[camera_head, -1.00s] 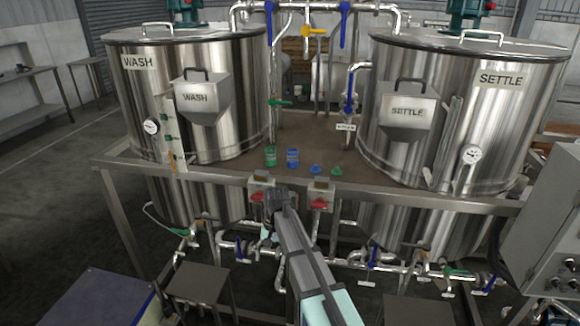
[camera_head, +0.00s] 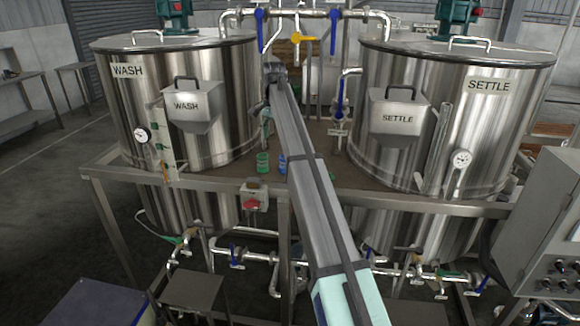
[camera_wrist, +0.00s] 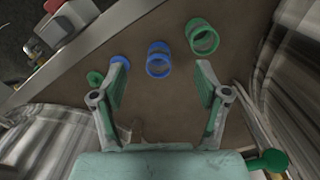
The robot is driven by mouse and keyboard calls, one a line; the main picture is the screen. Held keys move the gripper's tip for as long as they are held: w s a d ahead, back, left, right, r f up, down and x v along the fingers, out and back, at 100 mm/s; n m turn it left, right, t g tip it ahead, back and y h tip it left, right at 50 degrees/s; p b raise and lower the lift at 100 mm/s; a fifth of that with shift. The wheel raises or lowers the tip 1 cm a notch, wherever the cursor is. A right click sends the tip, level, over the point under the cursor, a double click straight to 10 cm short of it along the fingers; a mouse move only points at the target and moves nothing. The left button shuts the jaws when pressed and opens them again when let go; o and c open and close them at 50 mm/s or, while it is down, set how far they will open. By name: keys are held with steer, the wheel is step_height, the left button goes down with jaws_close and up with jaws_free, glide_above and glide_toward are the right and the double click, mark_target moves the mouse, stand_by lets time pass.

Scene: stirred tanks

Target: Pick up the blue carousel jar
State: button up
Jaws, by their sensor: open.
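The blue carousel jar (camera_wrist: 158,60) is an open-topped blue cylinder on the brown deck. In the wrist view it lies ahead of my gripper (camera_wrist: 161,70), between the lines of the two fingers. In the head view the jar (camera_head: 283,165) is partly hidden by my arm. My gripper is open, with nothing held; I cannot tell its height above the jar. A green jar (camera_wrist: 202,38) stands close to the right of the blue jar in the wrist view and also shows in the head view (camera_head: 263,162).
A blue cap-like piece (camera_wrist: 120,62) and a green one (camera_wrist: 95,78) lie left of the jar in the wrist view. The WASH tank (camera_head: 185,95) and SETTLE tank (camera_head: 455,110) flank the deck.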

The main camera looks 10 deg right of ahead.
steer(key=w+d+r+m, duration=0.1)
steer(key=w+d+r, duration=0.2)
steer(key=d, duration=0.1)
step_height(320, 180, down, 12)
steer(key=p, duration=0.3)
steer(key=shift+r+p, duration=0.25)
steer(key=shift+p, duration=0.15)
steer(key=shift+f+p, duration=0.4)
steer(key=shift+f, duration=0.1)
step_height(320, 180, down, 4)
steer(key=shift+s+f+p, duration=0.1)
steer(key=shift+p, duration=0.8)
steer(key=c, duration=1.2)
